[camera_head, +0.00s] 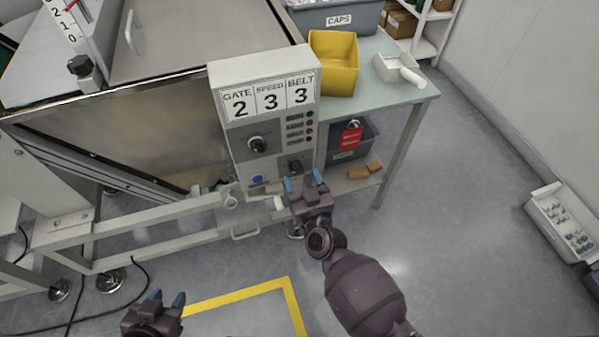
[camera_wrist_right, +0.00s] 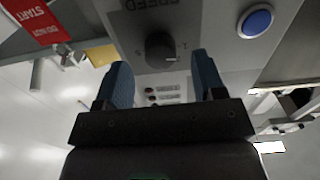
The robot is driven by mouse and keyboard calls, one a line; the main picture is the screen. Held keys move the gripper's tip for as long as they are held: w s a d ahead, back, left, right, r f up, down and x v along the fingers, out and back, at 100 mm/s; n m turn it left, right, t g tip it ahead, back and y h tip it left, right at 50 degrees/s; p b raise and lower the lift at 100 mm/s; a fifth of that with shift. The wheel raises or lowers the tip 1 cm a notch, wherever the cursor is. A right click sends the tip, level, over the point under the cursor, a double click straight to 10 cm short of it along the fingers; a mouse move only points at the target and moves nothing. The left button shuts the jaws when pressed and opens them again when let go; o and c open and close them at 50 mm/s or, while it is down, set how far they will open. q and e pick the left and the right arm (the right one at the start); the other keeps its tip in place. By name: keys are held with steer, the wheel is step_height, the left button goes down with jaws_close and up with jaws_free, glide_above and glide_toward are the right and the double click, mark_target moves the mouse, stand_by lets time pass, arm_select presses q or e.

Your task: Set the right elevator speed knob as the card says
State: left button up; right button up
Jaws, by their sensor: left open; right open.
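The card (camera_head: 268,97) on top of the control box (camera_head: 235,150) reads GATE 2, SPEED 3, BELT 3. A dark knob (camera_head: 296,165) sits low on the right of the box's face. In the right wrist view a dark round knob (camera_wrist_right: 160,48) stands under lettering that looks like SPEED; a short pale mark shows on it. My right gripper (camera_head: 303,180) is open in front of the low knob, its fingers spread to either side of it in the wrist view, with no contact visible. My left gripper (camera_head: 167,297) is open and empty, low over the floor.
A larger knob (camera_head: 257,144) and a blue button (camera_head: 257,179) share the panel; the button also shows in the wrist view (camera_wrist_right: 256,22). A red tag (camera_head: 350,137) hangs at the box's right. A yellow bin (camera_head: 334,64) stands behind.

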steer(key=shift+x, duration=1.15)
steer(key=c, duration=0.9)
